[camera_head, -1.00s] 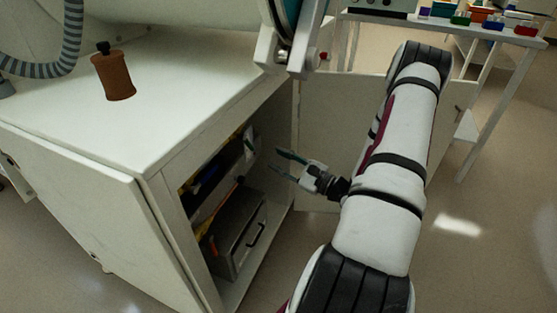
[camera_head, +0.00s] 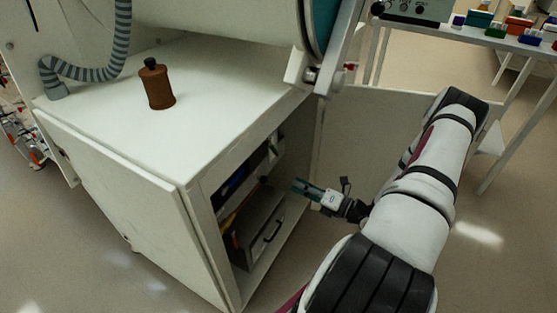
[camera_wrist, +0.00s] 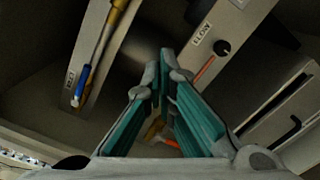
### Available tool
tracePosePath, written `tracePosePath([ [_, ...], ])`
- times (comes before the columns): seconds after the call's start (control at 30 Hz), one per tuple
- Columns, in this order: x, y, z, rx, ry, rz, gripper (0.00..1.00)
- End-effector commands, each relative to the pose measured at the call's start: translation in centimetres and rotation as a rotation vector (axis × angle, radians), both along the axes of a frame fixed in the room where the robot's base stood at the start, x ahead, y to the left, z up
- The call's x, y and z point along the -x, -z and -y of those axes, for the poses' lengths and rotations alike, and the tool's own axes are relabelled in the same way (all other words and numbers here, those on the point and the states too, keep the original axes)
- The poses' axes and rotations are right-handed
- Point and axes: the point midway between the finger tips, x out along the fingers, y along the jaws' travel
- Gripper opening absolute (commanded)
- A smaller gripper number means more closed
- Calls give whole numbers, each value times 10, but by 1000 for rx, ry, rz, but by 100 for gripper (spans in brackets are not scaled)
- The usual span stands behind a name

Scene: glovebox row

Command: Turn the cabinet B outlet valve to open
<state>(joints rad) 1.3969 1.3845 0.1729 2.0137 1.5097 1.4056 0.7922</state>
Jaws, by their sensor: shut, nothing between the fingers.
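The open cabinet (camera_head: 195,190) stands at the left in the head view, with dark shelves and fittings inside. My gripper (camera_head: 298,186) is at its opening, fingers together and empty, pointing inward. In the wrist view my gripper's teal fingers (camera_wrist: 160,60) meet near the middle. A blue-handled fitting (camera_wrist: 83,82) with a yellow part is on a labelled strip at the left, apart from the fingers. An orange-red lever (camera_wrist: 206,68) sits by a black round hole or knob on a labelled panel at the right. I cannot tell which part is the outlet valve.
A grey box (camera_head: 258,232) with a black handle stands low in the cabinet; it is at the right in the wrist view (camera_wrist: 285,115). The open door (camera_head: 360,125) stands behind my arm. A brown bottle (camera_head: 157,88) is on the cabinet top. Floor is clear at the right.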

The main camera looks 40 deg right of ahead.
Motion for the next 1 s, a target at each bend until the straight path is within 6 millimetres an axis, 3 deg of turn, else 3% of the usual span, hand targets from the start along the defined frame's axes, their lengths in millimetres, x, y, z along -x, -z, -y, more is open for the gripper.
tracePosePath([
  [0.23,-22,1,-8,-14,-4,-3,0],
  [0.63,-96,-1,-32,-12,-4,-3,0],
  [0.8,-107,-14,-12,-8,1,-2,0],
  [1.0,-113,-21,-2,-10,0,-3,0],
])
